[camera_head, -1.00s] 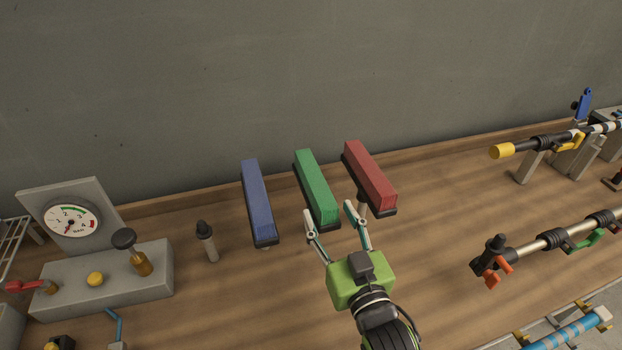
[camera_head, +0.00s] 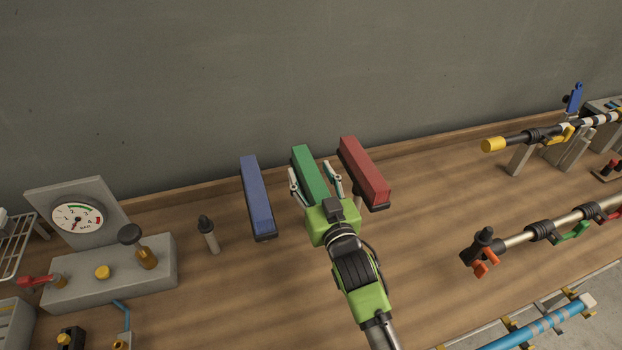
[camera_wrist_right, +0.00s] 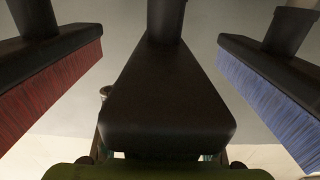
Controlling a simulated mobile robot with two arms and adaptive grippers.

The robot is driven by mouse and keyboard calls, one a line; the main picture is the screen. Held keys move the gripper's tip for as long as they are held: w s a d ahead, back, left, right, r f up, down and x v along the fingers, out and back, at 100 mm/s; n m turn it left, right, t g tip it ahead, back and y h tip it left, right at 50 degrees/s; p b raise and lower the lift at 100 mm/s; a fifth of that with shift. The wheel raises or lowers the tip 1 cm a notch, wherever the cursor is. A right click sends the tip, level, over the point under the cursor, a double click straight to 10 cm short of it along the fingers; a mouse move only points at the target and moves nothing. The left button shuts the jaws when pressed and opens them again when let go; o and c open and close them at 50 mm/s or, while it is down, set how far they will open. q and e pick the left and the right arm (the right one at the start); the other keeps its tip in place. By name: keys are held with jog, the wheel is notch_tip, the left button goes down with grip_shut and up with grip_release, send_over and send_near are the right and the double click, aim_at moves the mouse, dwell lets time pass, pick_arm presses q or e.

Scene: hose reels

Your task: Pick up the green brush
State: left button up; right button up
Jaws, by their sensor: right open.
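The green brush (camera_head: 309,172) is a long block with green bristles, in the middle of a row of three brushes in the head view. My right gripper (camera_head: 312,172) is open, with one finger on each side of the green brush's near part. I cannot tell whether the fingers touch it. The gripper's green body hides the near end of the brush. In the right wrist view the dark base of the green brush (camera_wrist_right: 165,100) fills the middle, close to the camera. My left gripper is not in view.
The blue brush (camera_head: 257,195) is left of my right gripper and the red brush (camera_head: 365,170) is close on its right. A gauge block (camera_head: 105,275) and a small nozzle (camera_head: 208,235) stand left. Hose lances (camera_head: 530,235) are at right. The wooden bench between is clear.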

jog(key=c, duration=1.4)
jog(key=shift+r, duration=0.1)
